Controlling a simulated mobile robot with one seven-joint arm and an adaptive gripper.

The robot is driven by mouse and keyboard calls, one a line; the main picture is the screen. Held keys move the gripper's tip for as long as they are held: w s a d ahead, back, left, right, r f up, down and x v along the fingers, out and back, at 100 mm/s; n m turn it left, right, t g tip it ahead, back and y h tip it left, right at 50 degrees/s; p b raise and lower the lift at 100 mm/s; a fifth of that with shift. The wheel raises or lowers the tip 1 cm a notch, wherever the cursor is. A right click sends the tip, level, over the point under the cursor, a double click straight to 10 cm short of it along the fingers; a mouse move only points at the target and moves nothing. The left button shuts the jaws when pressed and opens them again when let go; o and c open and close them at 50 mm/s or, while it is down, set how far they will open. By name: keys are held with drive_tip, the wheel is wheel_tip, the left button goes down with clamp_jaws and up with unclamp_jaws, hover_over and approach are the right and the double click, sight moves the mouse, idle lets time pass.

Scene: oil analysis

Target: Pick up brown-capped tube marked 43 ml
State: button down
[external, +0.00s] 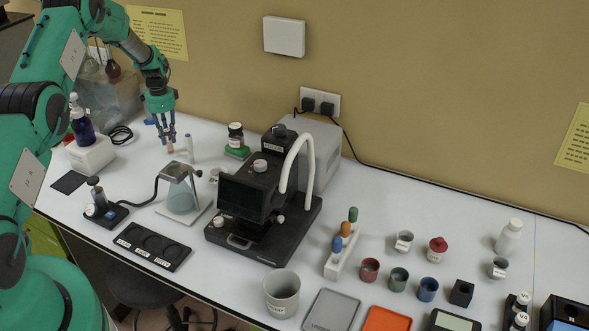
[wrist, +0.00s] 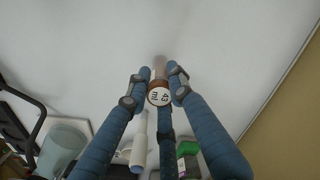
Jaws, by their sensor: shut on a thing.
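The brown-capped tube (wrist: 159,95) is in the wrist view, its round white cap label reading "43 ml". My gripper (wrist: 160,82) has its blue fingers closed around the cap from several sides. In the external view my gripper (external: 167,142) points down at the back left of the table, with the brown-capped tube (external: 170,148) between its fingertips. The tube looks upright. I cannot tell whether its lower end touches the table.
A white tube with a blue top (external: 188,147) stands close beside my gripper. A flask on a stand (external: 180,195) is in front, and a green-based bottle (external: 236,140) is to the right. The black instrument (external: 255,205) stands further right.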

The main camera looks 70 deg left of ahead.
sight(160, 128)
drive_tip(key=shift+r, duration=0.1)
drive_tip(key=shift+a+r+b, duration=0.1)
drive_tip(key=shift+r+b, duration=0.25)
drive_tip(key=shift+r, duration=1.4)
drive_tip(key=s+d+b, duration=0.1)
drive_tip(key=s+d, duration=0.2)
drive_tip(key=d, duration=0.4)
drive_tip(key=s+d+r+b, duration=0.1)
drive_tip(key=s+d, duration=0.2)
drive_tip(key=d, duration=0.5)
drive_tip(key=shift+r, duration=0.2)
drive_tip(key=shift+s, duration=0.1)
